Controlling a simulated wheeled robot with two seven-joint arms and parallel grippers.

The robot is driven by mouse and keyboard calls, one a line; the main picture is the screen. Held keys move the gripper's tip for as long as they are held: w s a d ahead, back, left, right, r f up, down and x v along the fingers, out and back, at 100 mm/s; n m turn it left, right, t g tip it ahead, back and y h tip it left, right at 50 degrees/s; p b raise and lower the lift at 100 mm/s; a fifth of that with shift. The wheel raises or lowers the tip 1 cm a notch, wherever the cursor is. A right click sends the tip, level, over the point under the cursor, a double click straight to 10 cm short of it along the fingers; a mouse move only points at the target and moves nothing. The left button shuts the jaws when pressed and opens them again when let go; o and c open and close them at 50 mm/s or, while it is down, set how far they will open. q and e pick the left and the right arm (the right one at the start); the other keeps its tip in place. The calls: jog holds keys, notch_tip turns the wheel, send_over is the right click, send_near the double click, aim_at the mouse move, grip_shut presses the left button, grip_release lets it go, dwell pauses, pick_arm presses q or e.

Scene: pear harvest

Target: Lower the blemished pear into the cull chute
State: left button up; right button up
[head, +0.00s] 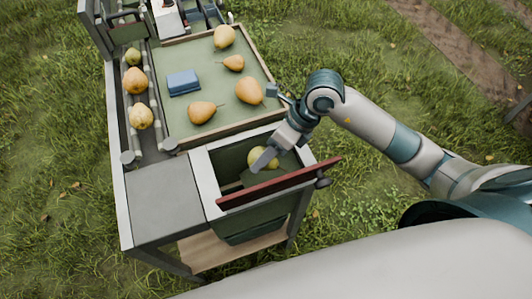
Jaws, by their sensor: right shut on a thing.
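The cull chute (205,180) is a pale-rimmed, dark green opening at the near right of the stand. A yellow-green pear (272,154) is within the outline of its opening, partly covered by my right gripper (264,160). The right gripper reaches in from the right, pointing down, and is shut on this pear. The pear's blemish cannot be made out, and its exact height against the rim is hard to tell. My left gripper is not in view.
A dark red bar (280,182) runs along the chute's near side. Behind the chute, a wood-rimmed green tray (215,118) holds several pears and a blue block (183,82). Pears also sit in a rail lane (153,95) at left. A bare grey top (165,195) lies left of the chute.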

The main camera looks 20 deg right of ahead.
jog(key=o, duration=1.2)
jog(key=shift+o, duration=0.2)
jog(key=shift+r, duration=0.1)
jog(key=shift+d+r, duration=0.35)
jog(key=shift+r, duration=0.15)
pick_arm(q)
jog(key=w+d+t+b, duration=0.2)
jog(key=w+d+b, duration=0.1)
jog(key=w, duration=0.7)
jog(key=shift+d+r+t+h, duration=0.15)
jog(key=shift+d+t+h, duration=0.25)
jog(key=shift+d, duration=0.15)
pick_arm(e)
jog(key=v, duration=1.6)
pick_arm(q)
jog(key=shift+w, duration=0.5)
pick_arm(e)
jog(key=shift+a+r, duration=0.1)
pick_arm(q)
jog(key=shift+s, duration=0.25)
